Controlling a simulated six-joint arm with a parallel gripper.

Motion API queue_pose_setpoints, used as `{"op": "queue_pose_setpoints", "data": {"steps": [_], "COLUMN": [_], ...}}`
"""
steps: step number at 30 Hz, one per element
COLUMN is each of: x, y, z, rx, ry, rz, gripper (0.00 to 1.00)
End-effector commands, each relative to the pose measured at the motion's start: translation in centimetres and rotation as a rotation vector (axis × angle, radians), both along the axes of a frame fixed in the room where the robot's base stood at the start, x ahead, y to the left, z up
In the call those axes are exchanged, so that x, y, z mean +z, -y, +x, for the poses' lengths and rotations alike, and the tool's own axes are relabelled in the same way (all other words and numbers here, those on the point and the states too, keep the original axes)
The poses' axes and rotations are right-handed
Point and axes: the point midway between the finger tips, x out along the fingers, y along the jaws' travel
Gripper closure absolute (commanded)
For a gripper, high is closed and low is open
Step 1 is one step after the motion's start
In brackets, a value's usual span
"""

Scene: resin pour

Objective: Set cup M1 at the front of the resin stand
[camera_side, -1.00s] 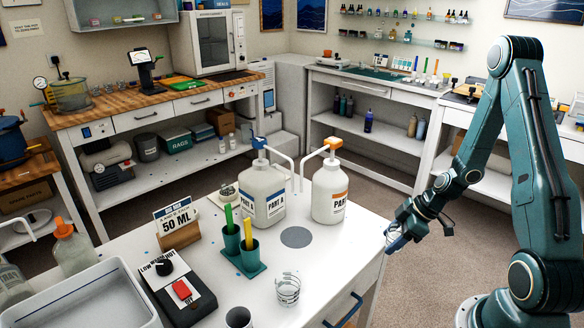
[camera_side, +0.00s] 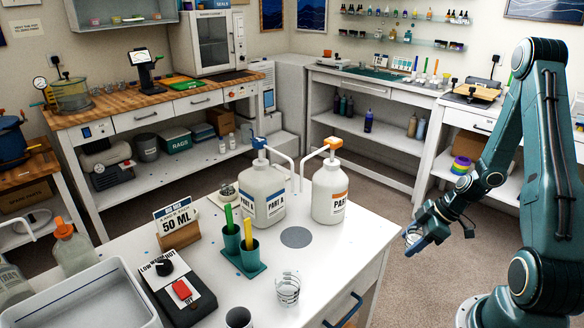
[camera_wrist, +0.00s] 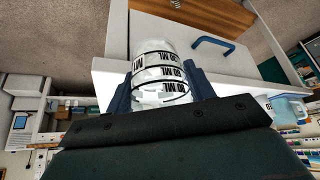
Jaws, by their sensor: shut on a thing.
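My gripper (camera_side: 414,240) is shut on a clear cup with black measuring marks (camera_wrist: 160,72). It holds the cup in the air, off the right edge of the white bench. In the wrist view the cup sits between two dark blue fingers; I cannot read a name on it. The Part A bottle (camera_side: 264,190) with a blue pump and the second bottle (camera_side: 328,194) with an orange pump stand on the bench (camera_side: 340,250). A grey round mark (camera_side: 296,237) lies bare in front of them. No thing is clearly labelled as the resin stand.
A second clear marked cup (camera_side: 287,289) stands near the bench's front. A green holder with sticks (camera_side: 248,268), a 50 ML sign (camera_side: 176,223), a black box with a red button (camera_side: 178,292) and a grey tray (camera_side: 85,295) stand to the left.

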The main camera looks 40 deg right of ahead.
Motion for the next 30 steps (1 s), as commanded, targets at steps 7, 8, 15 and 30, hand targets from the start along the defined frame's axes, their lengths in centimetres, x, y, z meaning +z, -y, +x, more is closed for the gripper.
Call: {"op": "queue_pose_setpoints", "data": {"steps": [7,8,15,30], "x": [0.0,0.1,1.2,8.4], "y": [0.0,0.0,-0.6,-5.8], "z": [0.1,0.1,1.5,8.6], "rx": [0.0,0.001,0.009,0.027], "ry": [0.0,-0.001,-0.005,-0.025], "rz": [0.0,-0.001,-0.007,-0.023], "gripper": [0.68,0.68,0.68,0.68]}}
